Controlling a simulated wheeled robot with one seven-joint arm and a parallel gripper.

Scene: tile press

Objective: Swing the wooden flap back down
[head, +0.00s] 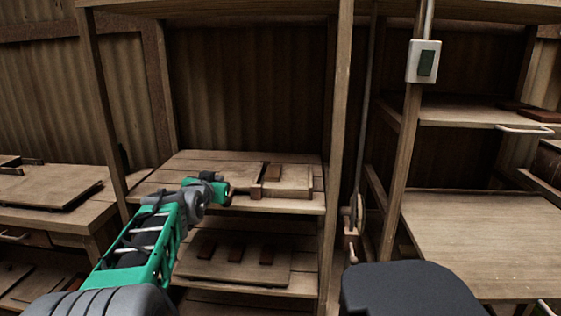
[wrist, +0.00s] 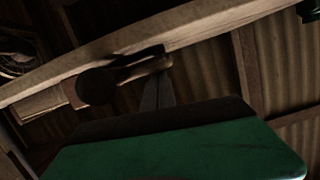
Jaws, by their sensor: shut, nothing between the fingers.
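My gripper (head: 222,188) is at the end of the green arm, just left of the panel, above the shelf's left part. In the wrist view my gripper's dark fingers (wrist: 157,92) are together and empty, in front of a tilted wooden beam (wrist: 190,32). Contact with the panel cannot be told.
The shelf below (head: 230,276) holds a board with several brown blocks. Wooden posts stand left and right of the bay. A workbench (head: 60,190) stands left.

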